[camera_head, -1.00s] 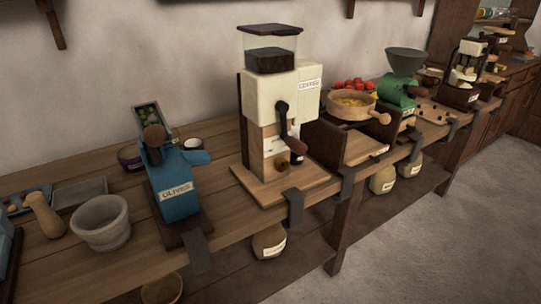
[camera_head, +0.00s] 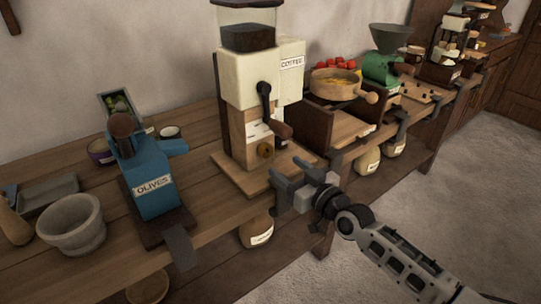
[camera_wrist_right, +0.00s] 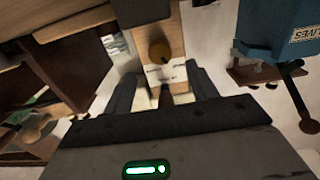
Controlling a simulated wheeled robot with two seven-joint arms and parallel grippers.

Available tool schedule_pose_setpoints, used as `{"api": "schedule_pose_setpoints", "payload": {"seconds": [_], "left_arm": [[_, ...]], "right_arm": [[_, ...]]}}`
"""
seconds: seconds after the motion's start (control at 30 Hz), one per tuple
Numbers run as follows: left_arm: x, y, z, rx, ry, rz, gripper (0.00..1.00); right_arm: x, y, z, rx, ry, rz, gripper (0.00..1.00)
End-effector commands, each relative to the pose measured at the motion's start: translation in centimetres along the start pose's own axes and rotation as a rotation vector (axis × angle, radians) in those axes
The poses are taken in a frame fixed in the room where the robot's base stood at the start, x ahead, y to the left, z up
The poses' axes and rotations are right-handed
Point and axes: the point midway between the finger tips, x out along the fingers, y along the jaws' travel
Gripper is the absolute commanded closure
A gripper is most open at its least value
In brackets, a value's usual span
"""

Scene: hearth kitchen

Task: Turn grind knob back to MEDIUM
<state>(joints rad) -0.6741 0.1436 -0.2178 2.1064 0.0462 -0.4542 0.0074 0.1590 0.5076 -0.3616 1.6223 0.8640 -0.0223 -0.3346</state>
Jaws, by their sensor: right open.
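The cream and wood coffee grinder (camera_head: 248,88), labelled COFFEE, stands upright on its board on the bench in the head view. Its round brown knob (camera_head: 265,150) is low on the wooden front, under the dark crank with its wooden handle. The knob also shows in the right wrist view (camera_wrist_right: 159,50), ahead of the fingers. My right gripper (camera_head: 290,182) is open and empty, in front of and below the knob, apart from it. It also shows in the wrist view (camera_wrist_right: 165,88). The knob's setting marks are too small to read. My left gripper is not in view.
The blue OLIVES device (camera_head: 150,185) stands left of the grinder, with a stone mortar (camera_head: 72,228) beyond it. At the right are a wooden bowl (camera_head: 335,88) on a stand and a green grinder (camera_head: 380,68). Clamps line the bench edge.

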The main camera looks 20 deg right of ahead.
Motion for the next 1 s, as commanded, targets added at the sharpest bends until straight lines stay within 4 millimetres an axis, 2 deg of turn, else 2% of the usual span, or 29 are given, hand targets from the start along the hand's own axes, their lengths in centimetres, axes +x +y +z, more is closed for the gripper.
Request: {"api": "schedule_pose_setpoints", "payload": {"seconds": [0.1, 0.33, 0.5, 0.8, 0.97, 1.0], "left_arm": [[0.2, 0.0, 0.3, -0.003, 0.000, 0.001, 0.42], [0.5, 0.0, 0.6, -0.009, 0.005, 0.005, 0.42], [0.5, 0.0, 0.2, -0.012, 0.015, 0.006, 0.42], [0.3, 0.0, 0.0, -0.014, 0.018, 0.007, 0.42], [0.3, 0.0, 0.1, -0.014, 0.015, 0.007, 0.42], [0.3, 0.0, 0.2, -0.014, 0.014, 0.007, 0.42]], "right_arm": [[2.8, 0.0, 0.0, -0.001, 0.002, -0.001, 0.42], [6.3, 0.0, 0.2, 0.000, 0.000, -0.001, 0.42], [7.4, -0.1, 0.1, 0.000, -0.001, -0.001, 0.42], [7.6, -0.1, 0.1, 0.000, -0.002, -0.001, 0.42], [7.5, -0.1, 0.1, 0.000, -0.002, -0.001, 0.87], [7.5, -0.1, 0.1, 0.000, -0.002, -0.001, 0.87]]}}
